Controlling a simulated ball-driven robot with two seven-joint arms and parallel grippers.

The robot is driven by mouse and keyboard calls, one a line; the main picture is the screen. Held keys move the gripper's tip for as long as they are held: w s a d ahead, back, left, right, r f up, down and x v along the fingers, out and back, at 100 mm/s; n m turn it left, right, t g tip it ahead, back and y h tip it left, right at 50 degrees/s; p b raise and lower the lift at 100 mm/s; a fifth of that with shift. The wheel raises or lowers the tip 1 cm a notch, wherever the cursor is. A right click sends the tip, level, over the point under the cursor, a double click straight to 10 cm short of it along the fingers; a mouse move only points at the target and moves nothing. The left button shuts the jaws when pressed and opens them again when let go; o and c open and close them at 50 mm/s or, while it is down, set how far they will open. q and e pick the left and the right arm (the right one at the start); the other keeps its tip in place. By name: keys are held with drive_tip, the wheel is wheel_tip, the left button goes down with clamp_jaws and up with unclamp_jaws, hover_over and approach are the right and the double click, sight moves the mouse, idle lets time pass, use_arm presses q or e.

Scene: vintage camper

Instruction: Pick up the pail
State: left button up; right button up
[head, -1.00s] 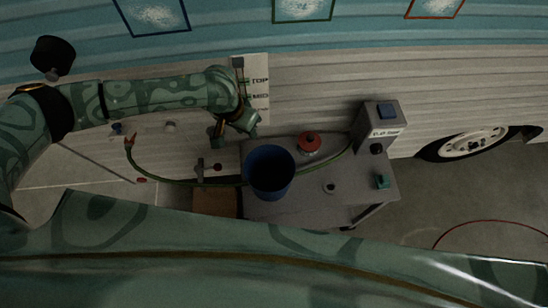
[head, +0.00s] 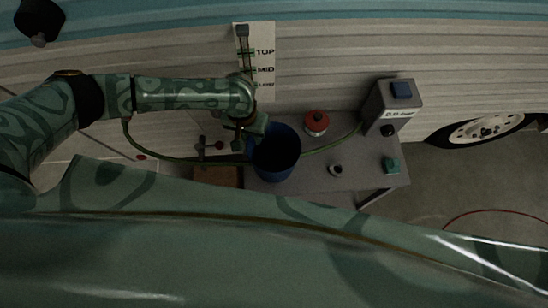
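The pail (head: 276,165) is dark blue and open at the top. It stands upright on the grey table (head: 345,185), near the table's left end. My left gripper (head: 252,138) is pointed down at the upper left of the pail's rim. It overlaps the rim in the head view, and I cannot tell whether it touches. The fingers are small and dark, so their opening is unclear. My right gripper is not in view.
A red round object (head: 316,122), a control box (head: 390,105), a small ring (head: 336,170) and a green block (head: 391,165) are on the table. The camper wall rises behind.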

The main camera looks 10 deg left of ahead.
sight(252, 144)
use_arm(q)
wheel_tip(252, 144, down, 5)
drive_tip(key=b, duration=0.2)
drive_tip(key=shift+f+b, duration=0.2)
drive_tip(key=shift+b, duration=0.1)
drive_tip(key=shift+r, duration=0.1)
clamp_jaws()
idle(1.0)
